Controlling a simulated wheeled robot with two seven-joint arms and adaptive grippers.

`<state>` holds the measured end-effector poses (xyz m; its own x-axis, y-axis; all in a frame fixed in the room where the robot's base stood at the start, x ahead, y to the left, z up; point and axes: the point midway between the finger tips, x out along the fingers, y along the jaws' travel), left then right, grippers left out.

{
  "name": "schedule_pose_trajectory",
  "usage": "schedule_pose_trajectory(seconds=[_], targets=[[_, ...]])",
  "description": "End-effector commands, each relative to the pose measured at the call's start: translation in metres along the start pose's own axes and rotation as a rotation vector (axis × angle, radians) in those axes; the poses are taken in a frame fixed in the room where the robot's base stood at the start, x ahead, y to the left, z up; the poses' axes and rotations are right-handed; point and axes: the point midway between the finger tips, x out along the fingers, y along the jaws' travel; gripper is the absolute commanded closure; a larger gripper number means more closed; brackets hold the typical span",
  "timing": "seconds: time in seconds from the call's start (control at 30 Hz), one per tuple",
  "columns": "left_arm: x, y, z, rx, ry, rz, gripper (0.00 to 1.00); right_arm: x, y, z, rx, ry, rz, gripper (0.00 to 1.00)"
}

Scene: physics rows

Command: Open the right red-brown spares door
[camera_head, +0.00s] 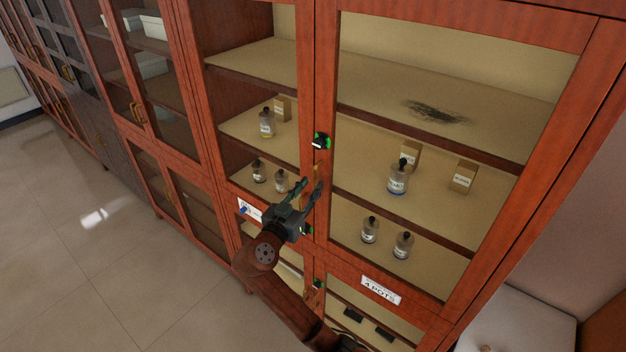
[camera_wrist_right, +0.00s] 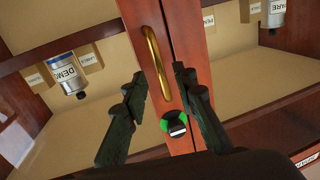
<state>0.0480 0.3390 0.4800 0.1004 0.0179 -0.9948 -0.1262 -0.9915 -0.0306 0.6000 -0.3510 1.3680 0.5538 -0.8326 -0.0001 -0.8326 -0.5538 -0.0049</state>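The right red-brown door (camera_head: 325,90) is a wooden frame around a see-through pane, and it looks shut. Its brass handle (camera_head: 316,170) is upright on the stile near the seam. My right gripper (camera_head: 311,185) is in front of this handle, open and empty. In the right wrist view, which looks upside down, the curved brass handle (camera_wrist_right: 155,62) lies between and beyond the two spread dark fingers (camera_wrist_right: 160,75); I see no contact. A round black lock with green sides (camera_head: 321,142) sits above the handle and also shows in the wrist view (camera_wrist_right: 179,123). My left gripper is not in view.
Bottles (camera_head: 398,178) and small boxes (camera_head: 464,177) stand on shelves behind the door. A label plate (camera_head: 380,290) is on the rail below. Another lock (camera_head: 318,284) sits lower. Open floor (camera_head: 110,240) lies left; a white surface (camera_head: 525,325) stands at lower right.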

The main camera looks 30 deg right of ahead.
Motion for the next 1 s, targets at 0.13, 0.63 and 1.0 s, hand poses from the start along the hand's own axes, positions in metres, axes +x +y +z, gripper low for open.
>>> schedule_pose_trajectory(seconds=[0.13, 0.63, 1.0], targets=[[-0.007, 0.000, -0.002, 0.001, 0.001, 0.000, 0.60, 0.017, -0.001, -0.001, -0.003, 0.001, -0.001, 0.74], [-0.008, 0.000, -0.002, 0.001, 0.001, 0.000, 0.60, 0.025, -0.001, 0.001, -0.003, -0.001, -0.002, 0.82], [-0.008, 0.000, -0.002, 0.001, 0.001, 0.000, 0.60, 0.025, -0.001, 0.001, -0.003, -0.001, -0.002, 1.00]])
